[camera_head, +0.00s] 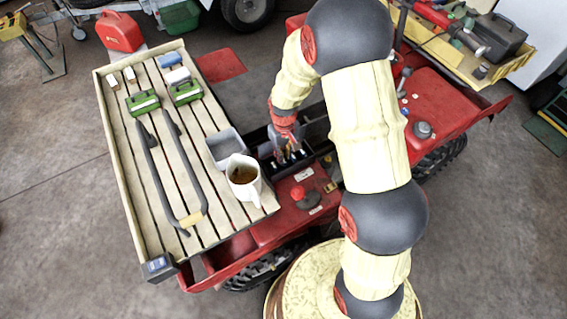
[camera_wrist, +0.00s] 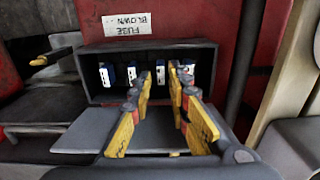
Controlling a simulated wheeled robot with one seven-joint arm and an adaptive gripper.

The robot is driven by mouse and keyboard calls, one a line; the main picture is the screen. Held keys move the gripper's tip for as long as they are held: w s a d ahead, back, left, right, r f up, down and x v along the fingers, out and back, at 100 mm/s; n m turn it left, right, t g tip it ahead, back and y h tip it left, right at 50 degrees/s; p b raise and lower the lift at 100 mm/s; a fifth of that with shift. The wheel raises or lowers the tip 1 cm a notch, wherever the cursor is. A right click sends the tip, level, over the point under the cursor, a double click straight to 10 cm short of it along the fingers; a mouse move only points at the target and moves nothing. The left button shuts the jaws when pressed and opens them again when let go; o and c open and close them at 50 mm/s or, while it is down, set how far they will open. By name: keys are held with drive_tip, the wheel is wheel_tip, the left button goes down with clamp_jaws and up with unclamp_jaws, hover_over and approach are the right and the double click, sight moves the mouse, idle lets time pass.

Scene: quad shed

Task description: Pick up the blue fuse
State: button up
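Several small blue-and-white fuses stand in a row inside a dark open box (camera_wrist: 90,93) in the wrist view. One fuse (camera_wrist: 160,72) shows between my fingertips, with others to its left (camera_wrist: 106,76) and right (camera_wrist: 188,69). My gripper (camera_wrist: 162,84) has its yellow and dark fingers apart, pointing into the box. A gap shows between the fingers, and I cannot tell whether either touches a fuse. In the head view my gripper (camera_head: 288,154) reaches down into the dark box on the red vehicle, and my arm and fingers partly hide the fuses.
An upside-down label reading "FUSE BLOWN" (camera_wrist: 127,24) is above the box. A mug of brown liquid (camera_head: 243,178) and a grey bin (camera_head: 226,149) stand close left on the slatted rack (camera_head: 104,95). A red knob (camera_head: 298,193) stands in front of the box.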

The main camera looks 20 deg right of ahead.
wheel_tip(320, 180, down, 3)
drive_tip(key=shift+a+f+b, duration=0.1)
drive_tip(key=shift+b, duration=0.2)
clamp_jaws()
drive_tip(key=shift+r, duration=0.25)
drive_tip(key=shift+r, duration=0.2)
wheel_tip(320, 180, up, 3)
drive_tip(key=shift+s+r+p, duration=0.15)
drive_tip(key=shift+p, duration=0.55)
drive_tip(key=s+a+r+p, duration=0.1)
drive_tip(key=s+a+r, duration=0.1)
drive_tip(key=s+r, duration=0.2)
drive_tip(key=s+a+r+p, duration=0.1)
drive_tip(key=s+a+r, duration=0.1)
drive_tip(key=s+r, duration=0.3)
drive_tip(key=s, duration=0.4)
drive_tip(key=shift+a+p, duration=0.25)
drive_tip(key=shift+p, duration=0.05)
